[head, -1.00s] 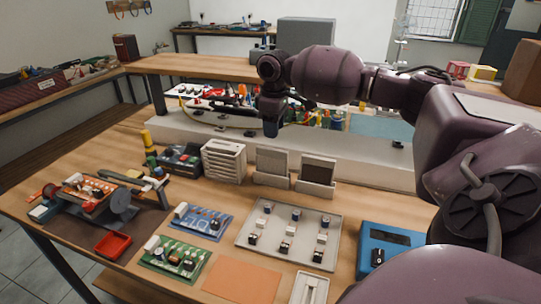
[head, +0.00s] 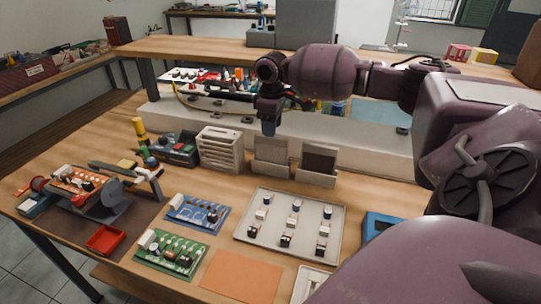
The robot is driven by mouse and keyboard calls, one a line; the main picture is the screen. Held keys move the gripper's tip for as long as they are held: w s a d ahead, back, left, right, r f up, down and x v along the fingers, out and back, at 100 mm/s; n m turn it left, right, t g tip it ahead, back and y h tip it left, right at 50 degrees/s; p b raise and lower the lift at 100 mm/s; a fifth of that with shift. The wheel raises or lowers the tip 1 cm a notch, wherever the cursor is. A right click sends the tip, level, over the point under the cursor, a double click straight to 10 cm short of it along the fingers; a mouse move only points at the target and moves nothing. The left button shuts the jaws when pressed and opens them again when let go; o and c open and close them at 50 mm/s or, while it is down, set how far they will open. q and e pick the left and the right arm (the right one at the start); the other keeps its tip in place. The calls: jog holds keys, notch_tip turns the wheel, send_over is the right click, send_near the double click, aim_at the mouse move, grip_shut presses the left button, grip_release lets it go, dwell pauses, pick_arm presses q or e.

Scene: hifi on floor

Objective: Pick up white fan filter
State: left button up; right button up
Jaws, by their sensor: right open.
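A pale grey-white panel (head: 272,152), which looks like the white fan filter, stands upright in a light holder on the workbench. A similar holder with a dark panel (head: 319,160) stands just to its right. My right gripper (head: 269,128) is open and points down at the top edge of the pale panel. Its fingers look small and dark from here, and I cannot tell whether they touch the panel or hang behind or above it. My left gripper is not in view.
A white slotted rack (head: 220,149) stands left of the holders. A tray of small parts (head: 243,250), circuit boards (head: 198,214) and an orange mat (head: 240,276) lie in front. A long pale raised ledge (head: 370,155) runs behind. My right arm covers the right side.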

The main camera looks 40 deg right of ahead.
send_over(271, 155)
jog(key=f, duration=0.3)
jog(key=f+b, duration=0.1)
jog(key=f, duration=0.1)
jog(key=shift+w+d, duration=0.25)
jog(key=shift+d, duration=0.05)
jog(key=shift+r, duration=0.15)
grip_shut()
